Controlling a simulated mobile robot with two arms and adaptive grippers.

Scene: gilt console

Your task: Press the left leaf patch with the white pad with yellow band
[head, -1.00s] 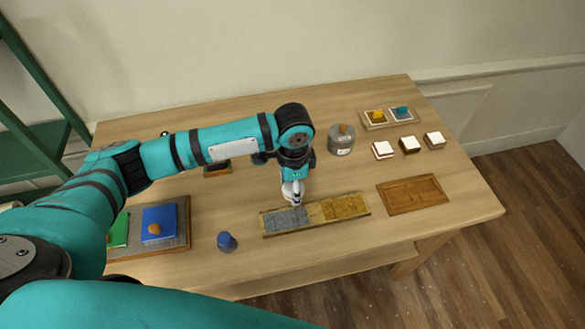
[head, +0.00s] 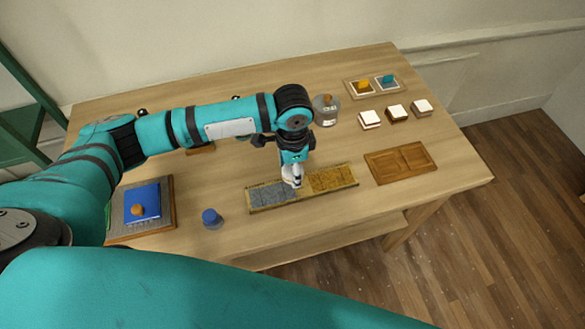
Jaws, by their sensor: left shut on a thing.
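The panel (head: 250,209) on the table carries two leaf patches side by side: a grey-silver left leaf patch (head: 270,194) and a gold right one (head: 334,178). My left gripper (head: 293,172) points down over the right-hand part of the left patch, close to the border with the gold one. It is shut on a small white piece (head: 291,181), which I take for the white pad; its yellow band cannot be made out. I cannot tell whether the pad touches the patch. My right gripper is not in view.
A blue block with an orange knob (head: 142,203) and a blue bottle (head: 212,218) stand left. A knobbed jar (head: 326,110), several white-topped blocks (head: 396,112) and a tray (head: 351,94) stand behind. A brown board (head: 400,162) lies right.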

